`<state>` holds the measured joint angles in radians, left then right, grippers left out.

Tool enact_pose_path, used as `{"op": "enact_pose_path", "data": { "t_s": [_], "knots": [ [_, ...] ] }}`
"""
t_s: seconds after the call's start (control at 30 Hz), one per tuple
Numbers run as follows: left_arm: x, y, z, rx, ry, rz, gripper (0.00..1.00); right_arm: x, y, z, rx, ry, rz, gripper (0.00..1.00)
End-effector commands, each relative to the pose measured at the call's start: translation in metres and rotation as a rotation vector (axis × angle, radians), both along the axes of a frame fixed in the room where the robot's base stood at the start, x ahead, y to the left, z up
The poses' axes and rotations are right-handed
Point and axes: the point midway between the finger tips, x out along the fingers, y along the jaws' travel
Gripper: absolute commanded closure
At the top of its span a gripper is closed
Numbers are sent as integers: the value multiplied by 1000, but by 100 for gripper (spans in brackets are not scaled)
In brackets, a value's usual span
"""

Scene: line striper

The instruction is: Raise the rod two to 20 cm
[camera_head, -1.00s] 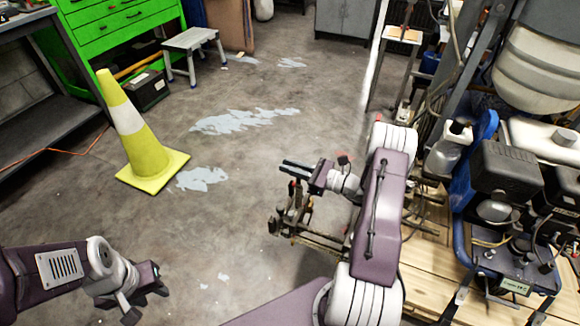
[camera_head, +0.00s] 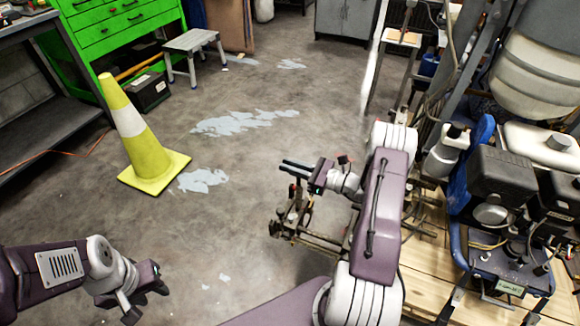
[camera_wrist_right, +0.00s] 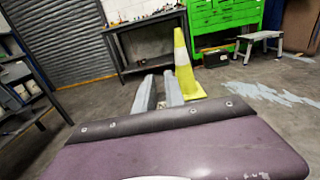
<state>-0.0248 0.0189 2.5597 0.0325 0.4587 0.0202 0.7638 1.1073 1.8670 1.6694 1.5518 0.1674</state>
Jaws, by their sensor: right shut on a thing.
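My right gripper (camera_head: 296,167) reaches out to the left above the metal bracket frame (camera_head: 318,238) of the line striper. Its two dark fingers lie nearly side by side, shut on a thin upright part, which I take to be rod two (camera_head: 296,196). The rod is small and partly hidden by the fingers. In the right wrist view, the two grey fingers (camera_wrist_right: 159,94) point ahead with a narrow gap, and the rod cannot be made out between them. My left gripper (camera_head: 143,296) hangs low at the left, away from the striper, and its opening is unclear.
A yellow cone (camera_head: 148,155) stands at the left, near a small step stool (camera_head: 194,42) and green drawers (camera_head: 118,22). The middle floor is clear.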

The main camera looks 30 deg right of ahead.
Motion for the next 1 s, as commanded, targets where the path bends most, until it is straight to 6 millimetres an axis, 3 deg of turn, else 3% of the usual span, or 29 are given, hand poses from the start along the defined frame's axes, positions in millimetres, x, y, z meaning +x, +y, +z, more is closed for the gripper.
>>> {"op": "enact_pose_path", "data": {
  "t_s": [0.1, 0.13, 0.2, 0.57, 1.0],
  "knots": [
    [0, 0, -1, 0, 0, 0, 64, 0, -1, 2, 1, -9, 0, 100],
    [0, 0, -1, 0, 0, 0, 64, 0, -1, 2, 1, -9, 0, 83],
    [0, 0, -1, 0, 0, 0, 64, 0, -1, 2, 2, -8, 0, 64],
    [0, 0, 1, 0, 1, 0, 64, -4, -4, 1, 1, -3, -2, 64],
    [0, 0, 17, 0, 0, 0, 64, -65, -57, 1, 0, -5, -3, 64]
  ]
}}
